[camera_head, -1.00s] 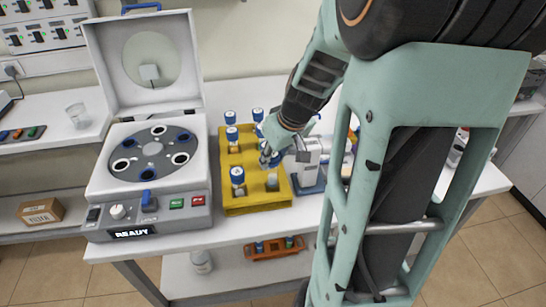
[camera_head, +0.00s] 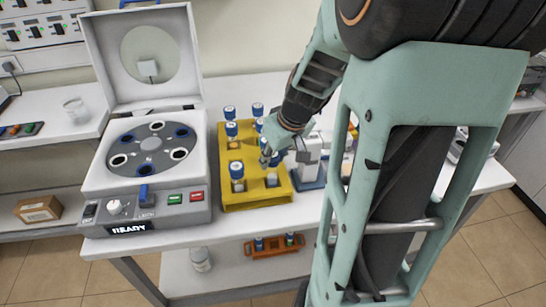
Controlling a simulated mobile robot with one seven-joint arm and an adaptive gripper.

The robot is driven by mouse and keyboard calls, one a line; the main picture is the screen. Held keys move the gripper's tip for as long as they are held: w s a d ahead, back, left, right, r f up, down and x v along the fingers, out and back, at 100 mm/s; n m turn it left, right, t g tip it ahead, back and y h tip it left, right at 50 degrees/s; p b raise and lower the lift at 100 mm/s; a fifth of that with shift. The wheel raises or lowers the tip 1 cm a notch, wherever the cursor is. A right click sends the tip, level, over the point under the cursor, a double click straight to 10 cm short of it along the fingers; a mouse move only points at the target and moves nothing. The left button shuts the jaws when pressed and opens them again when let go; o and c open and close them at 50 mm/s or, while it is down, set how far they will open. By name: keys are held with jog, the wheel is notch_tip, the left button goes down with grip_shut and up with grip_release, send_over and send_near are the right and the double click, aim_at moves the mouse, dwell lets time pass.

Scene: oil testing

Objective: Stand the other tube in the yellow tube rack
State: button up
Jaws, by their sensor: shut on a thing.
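The yellow tube rack (camera_head: 258,200) stands on the white bench beside the centrifuge. My gripper (camera_head: 266,158) is over the right half of the rack, pointing down. It is shut on a tube, which is mostly hidden by the fingers and by the blue parts around them. I cannot tell whether the tube's lower end is inside a hole. A front right hole (camera_head: 271,181) shows no blue cap.
The centrifuge (camera_head: 150,165) stands left with its lid up, rotor exposed and display reading READY. A white and grey instrument (camera_head: 310,152) stands close to the rack's right side. An orange rack (camera_head: 274,246) is on the lower shelf. My arm covers the right side.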

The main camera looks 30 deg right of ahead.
jog(key=shift+f+b, duration=1.3)
dwell(0.6)
dwell(0.4)
jog(key=o, duration=1.2)
jog(key=shift+o, duration=0.2)
